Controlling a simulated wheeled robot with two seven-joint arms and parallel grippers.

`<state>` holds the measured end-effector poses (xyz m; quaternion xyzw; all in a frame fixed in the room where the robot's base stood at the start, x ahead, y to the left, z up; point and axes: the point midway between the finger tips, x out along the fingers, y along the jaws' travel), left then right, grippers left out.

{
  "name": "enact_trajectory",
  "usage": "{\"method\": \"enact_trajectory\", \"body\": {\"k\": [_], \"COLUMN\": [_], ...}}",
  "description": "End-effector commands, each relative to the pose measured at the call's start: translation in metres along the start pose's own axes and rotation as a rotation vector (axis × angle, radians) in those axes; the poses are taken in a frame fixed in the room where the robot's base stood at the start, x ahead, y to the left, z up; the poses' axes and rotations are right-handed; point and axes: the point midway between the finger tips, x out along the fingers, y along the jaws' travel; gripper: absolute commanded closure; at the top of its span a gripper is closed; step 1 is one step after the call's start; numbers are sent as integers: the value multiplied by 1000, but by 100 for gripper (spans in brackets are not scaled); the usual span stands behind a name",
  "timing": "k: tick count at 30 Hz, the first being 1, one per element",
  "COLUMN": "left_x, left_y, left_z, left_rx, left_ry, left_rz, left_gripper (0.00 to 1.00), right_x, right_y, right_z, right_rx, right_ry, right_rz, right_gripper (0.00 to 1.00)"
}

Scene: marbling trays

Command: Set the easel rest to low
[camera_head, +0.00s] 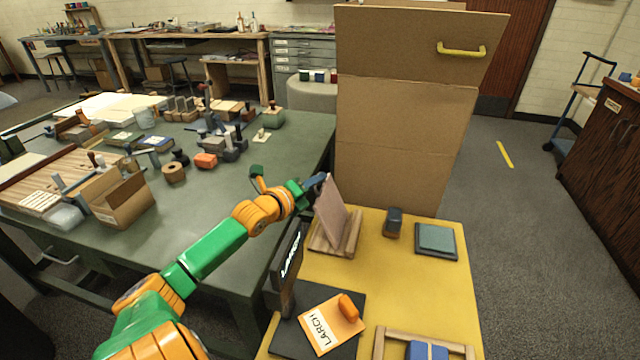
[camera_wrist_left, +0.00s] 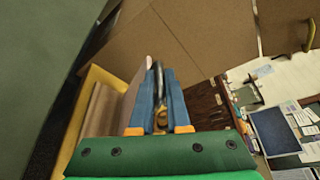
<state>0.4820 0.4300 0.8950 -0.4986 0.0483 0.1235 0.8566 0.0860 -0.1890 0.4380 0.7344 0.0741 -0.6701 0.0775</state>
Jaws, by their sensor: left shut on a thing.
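The easel rest is a pinkish-brown board (camera_head: 331,212) leaning at a steep tilt on a slatted wooden base (camera_head: 350,245), on the yellow tabletop. My left gripper (camera_head: 317,183) reaches in from the left to the board's upper edge. A thin dark piece shows between the fingers; the exact contact is partly hidden. My right gripper is not in view.
A tall cardboard-brown cabinet (camera_head: 400,140) stands right behind the easel. On the yellow table (camera_head: 400,285) are a dark stamp (camera_head: 394,222), a green pad (camera_head: 436,239), and a LARCH card (camera_head: 322,328) with an orange block. The green table (camera_head: 225,200) at left holds several tools.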

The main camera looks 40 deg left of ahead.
Motion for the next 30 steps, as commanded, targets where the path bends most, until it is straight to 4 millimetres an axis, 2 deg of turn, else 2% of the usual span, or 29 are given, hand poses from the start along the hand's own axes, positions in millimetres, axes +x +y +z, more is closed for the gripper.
{"method": "enact_trajectory", "body": {"k": [1,6,11,19,20,21,23,30], "left_x": [0,-4,-7,-8,-8,-8,-8,-8], "left_y": [18,42,49,48,48,48,48,47], "left_z": [-1,12,18,19,19,19,19,19], "left_rx": [-29,-192,-272,-279,-279,-279,-279,-278], "left_ry": [1,0,1,3,3,3,2,1], "left_rz": [-9,-73,-109,-111,-110,-110,-111,-113], "left_gripper": [100,100,100,100,81,70,58,58], "right_x": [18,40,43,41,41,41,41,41], "right_y": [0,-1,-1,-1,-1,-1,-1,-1], "right_z": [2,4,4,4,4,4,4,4], "right_rx": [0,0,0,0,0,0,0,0], "right_ry": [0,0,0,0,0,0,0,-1], "right_rz": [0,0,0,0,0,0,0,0], "right_gripper": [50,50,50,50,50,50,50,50]}}
